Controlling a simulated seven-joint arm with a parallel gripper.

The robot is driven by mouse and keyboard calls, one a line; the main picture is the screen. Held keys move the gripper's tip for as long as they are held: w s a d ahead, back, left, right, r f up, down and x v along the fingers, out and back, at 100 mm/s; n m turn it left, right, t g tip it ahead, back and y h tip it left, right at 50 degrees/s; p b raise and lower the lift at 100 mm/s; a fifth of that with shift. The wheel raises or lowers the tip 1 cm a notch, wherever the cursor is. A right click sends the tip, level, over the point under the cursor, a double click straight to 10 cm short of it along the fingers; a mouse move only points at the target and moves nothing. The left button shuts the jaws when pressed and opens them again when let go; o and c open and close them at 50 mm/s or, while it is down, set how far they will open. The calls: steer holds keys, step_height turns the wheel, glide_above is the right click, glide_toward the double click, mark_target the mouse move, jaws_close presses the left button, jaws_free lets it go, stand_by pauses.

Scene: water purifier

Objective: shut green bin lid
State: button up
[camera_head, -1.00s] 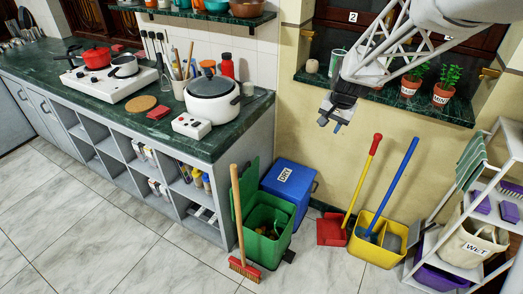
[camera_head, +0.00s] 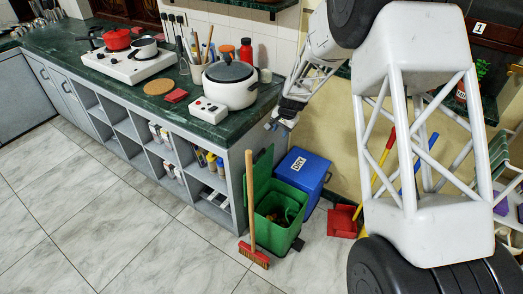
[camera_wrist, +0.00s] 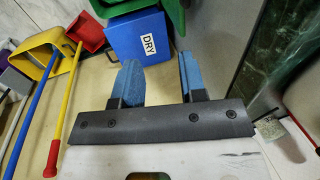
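The green bin (camera_head: 277,208) stands on the floor by the end of the counter, with dark contents showing inside. Its green lid (camera_head: 262,172) is open, standing up at the bin's back left side. My gripper (camera_head: 272,126) is in the air above and behind the bins, beside the counter end, touching neither. In the wrist view my gripper (camera_wrist: 158,66) shows two blue fingers spread apart with nothing between them. Green bin parts (camera_wrist: 112,8) show at the top edge of the wrist view, mostly cut off.
The blue DRY bin (camera_head: 303,175) stands right behind the green bin. A broom (camera_head: 250,210) stands upright at the green bin's left front. The counter (camera_head: 215,135) bears a white pot (camera_head: 230,88). A red dustpan (camera_head: 343,221) is to the right. Floor in front is clear.

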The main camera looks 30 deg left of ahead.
glide_toward(261, 152)
steer(key=shift+w+a+f, duration=0.15)
steer(key=shift+f, duration=0.05)
steer(key=shift+f, duration=0.1)
steer(key=shift+x, duration=3.85)
jaws_close()
